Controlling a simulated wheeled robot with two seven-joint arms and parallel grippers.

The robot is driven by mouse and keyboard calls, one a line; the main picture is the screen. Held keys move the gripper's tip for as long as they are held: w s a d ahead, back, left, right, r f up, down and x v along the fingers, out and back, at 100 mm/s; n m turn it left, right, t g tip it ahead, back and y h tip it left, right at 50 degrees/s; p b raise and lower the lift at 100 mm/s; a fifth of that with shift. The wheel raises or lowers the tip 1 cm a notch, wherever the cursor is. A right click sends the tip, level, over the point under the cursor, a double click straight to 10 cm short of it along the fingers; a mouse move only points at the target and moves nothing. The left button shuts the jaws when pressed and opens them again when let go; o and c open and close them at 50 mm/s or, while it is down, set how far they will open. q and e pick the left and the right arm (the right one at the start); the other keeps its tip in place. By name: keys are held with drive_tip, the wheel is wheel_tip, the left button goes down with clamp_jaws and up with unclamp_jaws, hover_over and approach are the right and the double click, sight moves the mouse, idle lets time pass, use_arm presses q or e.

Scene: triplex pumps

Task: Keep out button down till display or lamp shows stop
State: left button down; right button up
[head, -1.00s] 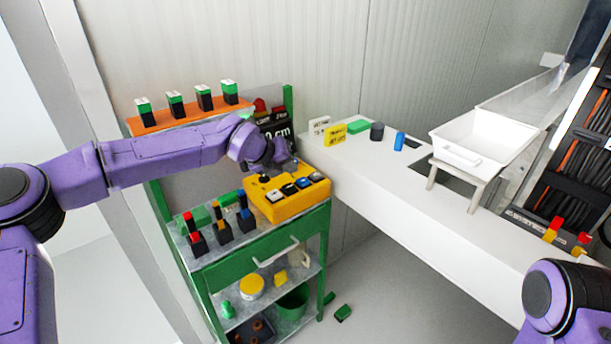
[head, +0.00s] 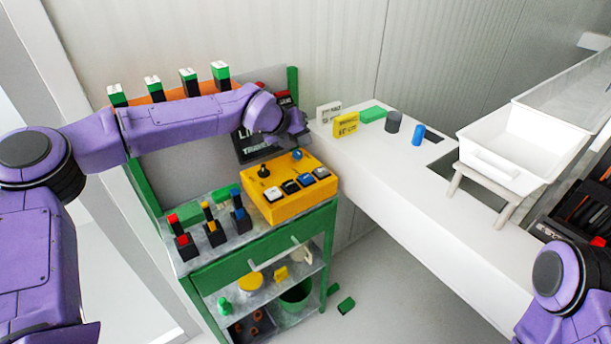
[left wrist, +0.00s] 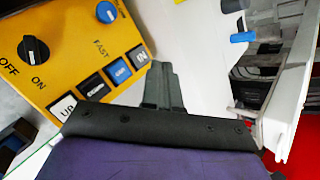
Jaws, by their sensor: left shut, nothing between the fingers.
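The yellow control box (head: 286,205) sits on top of the green cart, with a black knob, a blue knob and a row of push buttons. The blue button (head: 305,180), whose small label seems to read OUT, also shows in the left wrist view (left wrist: 118,71), between a black button and the IN button (left wrist: 140,57). My left gripper (head: 303,134) is shut and empty, above and behind the box. Its fingers (left wrist: 163,84) appear beside the IN button in the wrist view; contact cannot be seen. The black display (head: 250,150) is mostly hidden behind my left arm. My right gripper is out of view.
Several small levers (head: 212,228) stand on the cart left of the box. The white counter (head: 400,185) carries a yellow sign (head: 346,125), a green block (head: 373,114) and a blue cylinder (head: 418,133). A white tray (head: 520,150) stands farther right.

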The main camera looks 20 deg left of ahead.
sight(304, 178)
use_arm(q)
wheel_tip(304, 178, down, 9)
drive_tip(key=b, duration=0.6)
drive_tip(key=shift+w+b, duration=0.15)
drive_tip(key=shift+b, duration=0.15)
idle(1.4)
drive_tip(key=shift+f+b, duration=0.35)
drive_tip(key=shift+f, duration=0.1)
